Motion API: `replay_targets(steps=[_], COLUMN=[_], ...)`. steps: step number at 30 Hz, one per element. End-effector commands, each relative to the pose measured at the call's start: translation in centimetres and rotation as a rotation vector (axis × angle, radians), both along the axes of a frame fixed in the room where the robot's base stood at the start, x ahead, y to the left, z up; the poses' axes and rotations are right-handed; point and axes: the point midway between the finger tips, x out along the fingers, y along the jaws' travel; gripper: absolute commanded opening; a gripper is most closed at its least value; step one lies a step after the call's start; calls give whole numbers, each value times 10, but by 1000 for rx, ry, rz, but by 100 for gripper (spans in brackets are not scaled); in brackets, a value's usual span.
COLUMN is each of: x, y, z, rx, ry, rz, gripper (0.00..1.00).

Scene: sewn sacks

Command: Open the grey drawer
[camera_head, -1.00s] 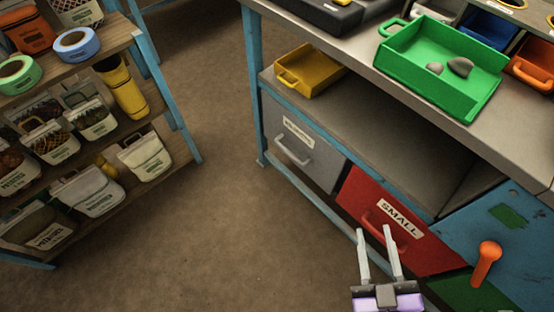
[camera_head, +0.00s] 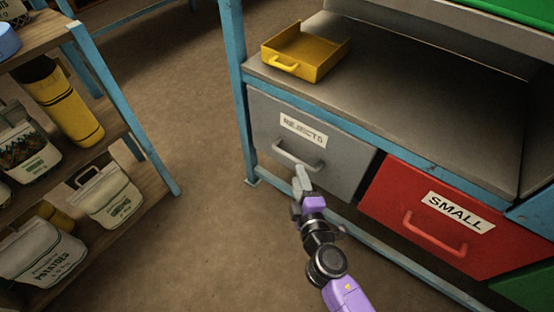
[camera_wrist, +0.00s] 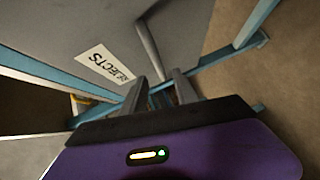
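The grey drawer (camera_head: 345,165) sits at the left of the workbench's lower row and bears a "REJECTS" label. Its front looks flush with the bench frame. Its pale bar handle (camera_head: 297,155) runs across the front below the label. My gripper (camera_head: 300,183) is just in front of and below the handle. In the wrist view the drawer front (camera_wrist: 60,30) fills the upper left, and the handle (camera_wrist: 150,50) runs down towards the fingers. My gripper's two fingers (camera_wrist: 160,92) are apart there, with a gap between them. Whether a finger touches the handle, I cannot tell.
A red drawer (camera_head: 385,195) labelled "SMALL" is right of the grey one. A yellow tray (camera_head: 325,70) lies on the shelf above. A blue bench post (camera_head: 236,90) stands at the left. A rack with sacks (camera_head: 105,197) is far left, with bare floor (camera_head: 200,230) between.

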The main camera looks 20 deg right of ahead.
Motion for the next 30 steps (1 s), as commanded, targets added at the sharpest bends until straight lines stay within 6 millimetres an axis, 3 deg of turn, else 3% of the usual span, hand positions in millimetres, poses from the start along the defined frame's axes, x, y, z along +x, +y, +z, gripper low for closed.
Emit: replay_targets(steps=[5, 19, 30], x=[7, 69, 75], y=[-7, -16, -17], z=[-1, -10, -12], rx=[-36, -33, -33], ry=[4, 3, 5], rz=[-20, -18, -18], gripper=[36, 36, 36])
